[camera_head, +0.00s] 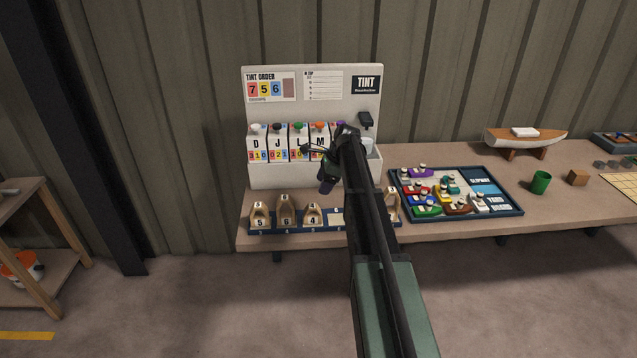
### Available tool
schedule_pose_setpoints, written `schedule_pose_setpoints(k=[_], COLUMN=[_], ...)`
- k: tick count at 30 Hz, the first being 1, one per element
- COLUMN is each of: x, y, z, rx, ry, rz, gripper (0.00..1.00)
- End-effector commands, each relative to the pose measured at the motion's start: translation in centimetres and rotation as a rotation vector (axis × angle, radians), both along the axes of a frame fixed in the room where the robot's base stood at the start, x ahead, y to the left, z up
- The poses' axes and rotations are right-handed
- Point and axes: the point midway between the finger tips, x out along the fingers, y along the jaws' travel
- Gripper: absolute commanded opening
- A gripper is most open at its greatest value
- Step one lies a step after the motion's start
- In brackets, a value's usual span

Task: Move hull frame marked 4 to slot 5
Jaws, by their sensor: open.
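The hull frame marked 4 (313,214) is a small tan wooden piece standing upright in the dark blue slot rack (300,231) at the bench's front left. It is third from the left, beside the frames marked 6 (286,211) and 5 (260,216). The slot numbers are too small to read surely. My gripper (325,186) is open and empty, above and behind the rack, apart from the frames.
The white tint dispenser (257,175) with coloured knobs stands close behind the rack and my gripper. Right of my arm lies a blue tray (508,206) of small coloured boats. A green cup (540,182), a wooden block (578,177) and a model hull (525,141) are farther right.

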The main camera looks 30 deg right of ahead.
Motion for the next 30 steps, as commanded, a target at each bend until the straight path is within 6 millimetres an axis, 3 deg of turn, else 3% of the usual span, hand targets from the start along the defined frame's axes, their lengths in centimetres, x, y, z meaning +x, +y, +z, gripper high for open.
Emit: schedule_pose_setpoints(k=[2, 5, 8, 9, 12, 15, 16, 18, 20, 30], x=[-0.3, -3.0, -9.2, -12.5, -20.9, -27.2, -28.3, -29.7, -29.8, -29.4], y=[0.4, 4.5, 12.2, 15.5, 21.9, 25.2, 25.7, 26.3, 26.5, 26.4], z=[-0.1, -0.4, -0.9, -1.0, -1.4, -1.5, -1.5, -1.5, -1.5, -1.5], rx=[-0.004, -0.053, -0.158, -0.206, -0.308, -0.366, -0.376, -0.387, -0.390, -0.388], ry=[-0.003, -0.034, -0.101, -0.131, -0.197, -0.235, -0.241, -0.249, -0.250, -0.252], rz=[0.016, 0.178, 0.569, 0.770, 1.289, 1.704, 1.790, 1.914, 1.952, 1.950], gripper=[0.64, 0.64, 0.64, 0.64, 0.64, 0.64, 0.64, 0.64, 0.64, 0.64])
